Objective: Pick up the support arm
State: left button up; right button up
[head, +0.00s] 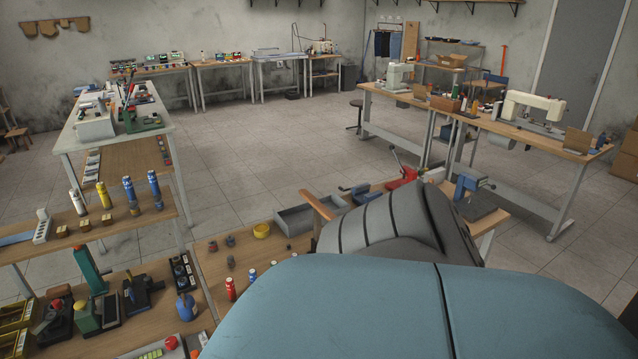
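I cannot pick out a support arm for certain in the head view. Neither of my grippers shows in this view. A large smooth blue shape (400,312) with a dark seam fills the bottom foreground, and I cannot tell what it is. Behind it is a grey ribbed, padded-looking shape (385,222), also of unclear kind. A short wooden bar (318,205) sticks out at its left side. The two large shapes hide much of the near bench.
The near bench (205,262) carries small bottles, a grey tray (295,219) and a yellow round tin (262,231). Sewing machines (533,108) stand on tables at right. The tiled floor (260,145) mid-room is clear.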

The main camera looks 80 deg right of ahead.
aim_at(320, 209)
jog(key=z, duration=2.5)
